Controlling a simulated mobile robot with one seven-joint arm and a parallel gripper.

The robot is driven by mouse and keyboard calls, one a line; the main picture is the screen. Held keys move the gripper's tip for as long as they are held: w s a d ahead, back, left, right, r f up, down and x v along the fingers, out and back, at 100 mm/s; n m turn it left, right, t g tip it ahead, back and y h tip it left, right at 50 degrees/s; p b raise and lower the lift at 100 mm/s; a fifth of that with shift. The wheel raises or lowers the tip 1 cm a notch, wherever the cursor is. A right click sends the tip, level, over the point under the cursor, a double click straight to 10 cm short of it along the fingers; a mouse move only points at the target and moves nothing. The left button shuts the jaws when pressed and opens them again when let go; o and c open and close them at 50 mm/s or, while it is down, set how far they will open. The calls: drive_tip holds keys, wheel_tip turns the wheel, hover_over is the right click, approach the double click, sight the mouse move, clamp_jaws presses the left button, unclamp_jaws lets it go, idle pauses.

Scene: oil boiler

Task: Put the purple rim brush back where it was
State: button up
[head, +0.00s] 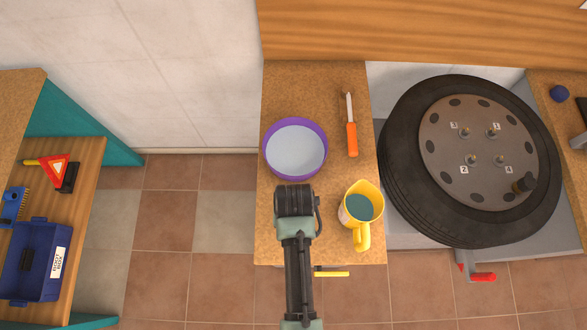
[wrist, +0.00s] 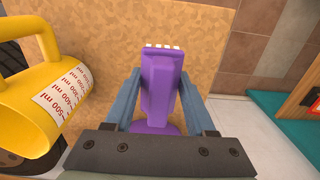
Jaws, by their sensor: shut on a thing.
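The purple rim brush (wrist: 160,85) shows in the wrist view with its white bristles at the top end. My gripper (wrist: 163,80) is shut on it, with one blue-grey finger on each side. The brush is over the speckled brown worktop (wrist: 105,35); whether it touches the surface I cannot tell. In the head view my wrist covers the fingers and the brush, just in front of a purple-rimmed bowl (head: 295,149). A purple patch at the lower end of the brush may be part of it or of the bowl.
A yellow measuring jug (head: 361,207) with bluish liquid stands close to the right of my wrist; it also shows in the wrist view (wrist: 45,95). An orange-handled tool (head: 351,138) lies behind it. A tyre (head: 398,160) is at right. Tiled floor lies left.

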drive_tip(key=shift+a+f, duration=0.1)
drive_tip(key=shift+f, duration=1.95)
drive_tip(key=shift+f, duration=0.2)
drive_tip(key=o, duration=1.3)
